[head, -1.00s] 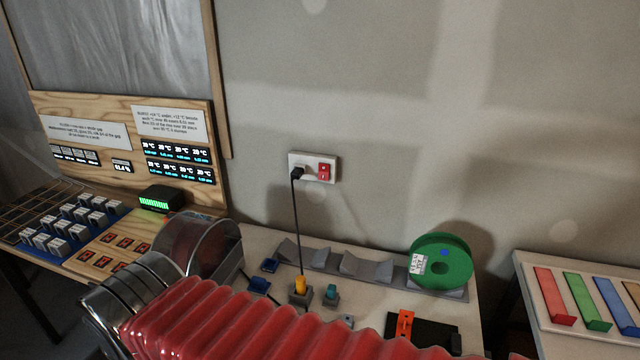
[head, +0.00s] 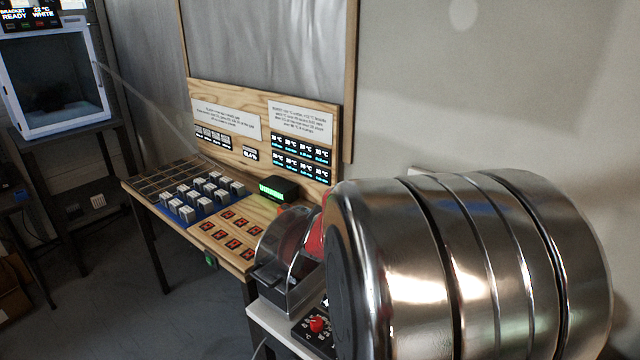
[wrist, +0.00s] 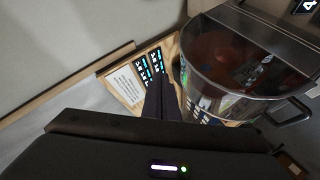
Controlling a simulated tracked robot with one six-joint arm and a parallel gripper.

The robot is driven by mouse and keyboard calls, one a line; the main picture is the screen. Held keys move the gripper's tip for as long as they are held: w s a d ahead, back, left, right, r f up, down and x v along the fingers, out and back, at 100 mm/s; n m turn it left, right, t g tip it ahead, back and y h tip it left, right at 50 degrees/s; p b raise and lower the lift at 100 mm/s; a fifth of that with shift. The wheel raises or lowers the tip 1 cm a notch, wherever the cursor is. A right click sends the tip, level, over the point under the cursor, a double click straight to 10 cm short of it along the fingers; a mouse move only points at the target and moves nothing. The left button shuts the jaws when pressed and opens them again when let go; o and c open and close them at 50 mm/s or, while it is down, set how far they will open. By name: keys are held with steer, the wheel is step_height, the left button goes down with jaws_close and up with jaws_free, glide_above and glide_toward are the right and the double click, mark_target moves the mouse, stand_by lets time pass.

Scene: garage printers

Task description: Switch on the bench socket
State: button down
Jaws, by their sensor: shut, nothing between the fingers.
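The bench socket is almost wholly hidden in the head view behind my shiny metal arm link. Only a thin pale edge (head: 420,170) shows above the link on the wall, and it may be the socket's top. The state of its switch cannot be seen. My gripper (wrist: 161,82) shows in the wrist view as two dark fingers together, shut and empty. It points toward the wooden board with the displays, and the socket is not visible in that view. The gripper itself does not show in the head view.
A clear-sided drum (wrist: 235,60) is close on the right in the wrist view. In the head view, a wooden board (head: 262,125) with displays stands behind a table of grey blocks (head: 200,195). A white printer (head: 55,80) stands far left.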

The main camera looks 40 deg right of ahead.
steer(key=s+d+f+g+h, duration=0.2)
steer(key=s+d+g+h, duration=0.1)
steer(key=s+d, duration=0.4)
steer(key=s+d+f+g+h, duration=0.2)
steer(key=s+d, duration=0.5)
steer(key=d, duration=0.5)
steer(key=shift+s+g+h, duration=0.35)
steer(key=shift+g+h, duration=0.45)
steer(key=shift+g, duration=0.2)
steer(key=shift+d+f, duration=0.1)
steer(key=x, duration=1.3)
steer(key=shift+d, duration=0.4)
steer(key=shift+w, duration=0.1)
